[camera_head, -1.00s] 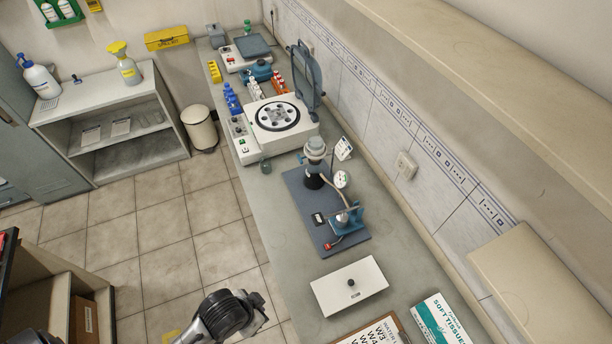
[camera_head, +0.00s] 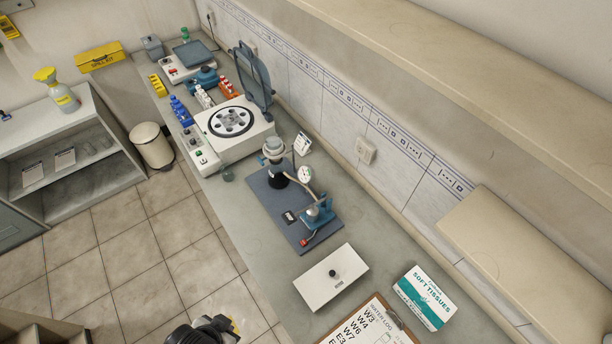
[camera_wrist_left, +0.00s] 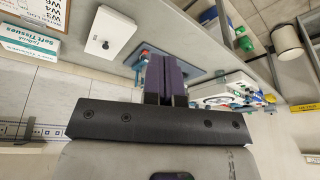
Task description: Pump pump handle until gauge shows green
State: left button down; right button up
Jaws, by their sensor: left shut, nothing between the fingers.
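The blue hand pump (camera_head: 318,214) stands on a dark blue-grey board (camera_head: 262,193) on the bench. Its handle (camera_head: 305,241) has a red end at the board's near edge. A round white gauge (camera_head: 305,174) sits above the pump; its reading is too small to tell. A filter vessel with a dark base (camera_head: 277,178) stands behind. Part of my left arm shows at the bottom edge of the head view, short of the bench. In the left wrist view my left gripper (camera_wrist_left: 166,62) is shut and empty, hiding part of the board (camera_wrist_left: 196,56). My right gripper is not in view.
A white box with a black knob (camera_head: 332,278), a clipboard (camera_head: 372,325) and a tissue box (camera_head: 425,297) lie on the near bench. A centrifuge with a raised lid (camera_head: 233,122) stands beyond the board. The tiled wall borders the bench on the right.

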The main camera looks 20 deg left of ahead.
pick_arm(q)
notch_tip(320, 180, down, 8)
jog(key=b, duration=0.2)
jog(key=shift+r, duration=0.15)
dwell(0.5)
jog(key=shift+f, duration=0.25)
dwell(0.4)
jog(key=shift+f+b, duration=0.35)
jog(key=shift+f, duration=0.35)
jog(key=shift+f, duration=0.1)
jog(key=shift+f, duration=0.2)
jog(key=shift+f, duration=0.35)
jog(key=shift+f, duration=0.45)
